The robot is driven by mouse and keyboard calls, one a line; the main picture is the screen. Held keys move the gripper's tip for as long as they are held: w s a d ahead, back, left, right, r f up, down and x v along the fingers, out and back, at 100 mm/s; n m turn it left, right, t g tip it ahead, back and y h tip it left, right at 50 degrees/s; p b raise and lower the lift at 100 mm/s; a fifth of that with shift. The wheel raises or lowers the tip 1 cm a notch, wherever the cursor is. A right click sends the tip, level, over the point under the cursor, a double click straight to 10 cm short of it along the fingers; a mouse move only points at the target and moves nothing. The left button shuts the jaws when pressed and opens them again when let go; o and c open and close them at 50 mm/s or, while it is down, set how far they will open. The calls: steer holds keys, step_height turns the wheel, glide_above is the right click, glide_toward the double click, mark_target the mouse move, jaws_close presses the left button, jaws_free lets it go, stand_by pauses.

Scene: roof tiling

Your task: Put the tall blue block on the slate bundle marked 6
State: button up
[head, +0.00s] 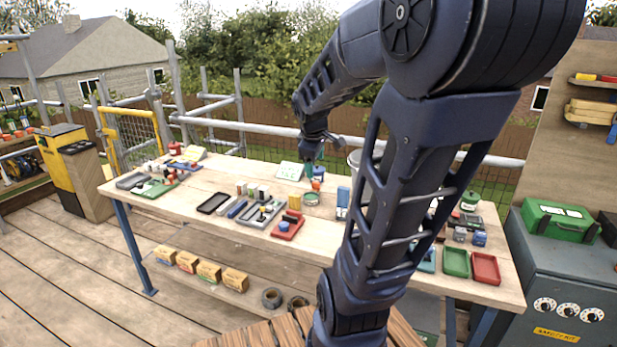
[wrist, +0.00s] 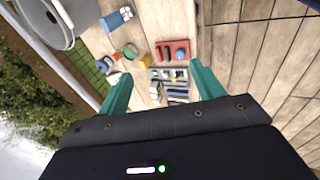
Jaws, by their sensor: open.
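My gripper (head: 309,167) is open above the far middle of the workbench. In the wrist view its two teal fingers are spread apart (wrist: 158,72) with nothing held between them. A blue and white upright item (head: 343,197) stands on the bench right of my gripper, and a similar one shows at the top of the wrist view (wrist: 115,19). I cannot tell whether it is the tall blue block. A grey tray (head: 247,222) holds several small dark, pale and blue pieces. No number 6 is legible, so I cannot pick out the marked slate bundle.
The wooden workbench (head: 215,178) is crowded. Green (head: 456,262) and red (head: 486,268) trays lie at the right end. My arm hides part of the bench.

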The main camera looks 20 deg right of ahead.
steer(key=s+a+r+m+y, duration=0.2)
steer(key=s+a+m, duration=0.5)
steer(key=s, duration=0.5)
steer(key=shift+a+m+t, duration=0.15)
steer(key=shift+m+t, duration=0.15)
steer(key=shift+m, duration=0.6)
